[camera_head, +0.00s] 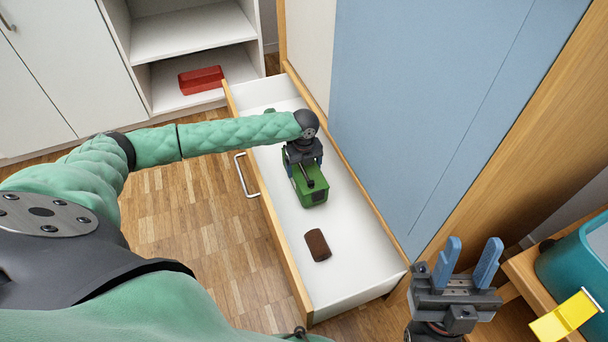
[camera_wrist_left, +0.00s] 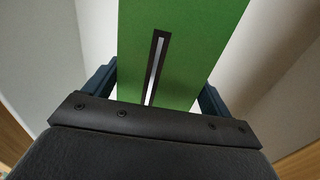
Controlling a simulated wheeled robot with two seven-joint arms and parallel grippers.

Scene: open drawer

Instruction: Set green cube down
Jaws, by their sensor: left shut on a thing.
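The green cube (camera_head: 313,193) looks like a green block with a dark patch on its end, inside the open white drawer (camera_head: 349,248). My left gripper (camera_head: 304,171) is over it from above and shut on it. In the left wrist view the green block (camera_wrist_left: 195,50) fills the space between the blue fingers of the gripper (camera_wrist_left: 158,88), and a dark strip with a pale line runs along its face. Whether its underside touches the drawer floor is hidden. My right gripper (camera_head: 467,267) is open and empty, to the right of the drawer's front corner.
A brown block (camera_head: 318,245) lies in the drawer nearer to me. A red box (camera_head: 201,80) sits on a low shelf at the back left. A teal bin (camera_head: 575,262) and a yellow object (camera_head: 565,317) are at the right. The drawer floor around the brown block is clear.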

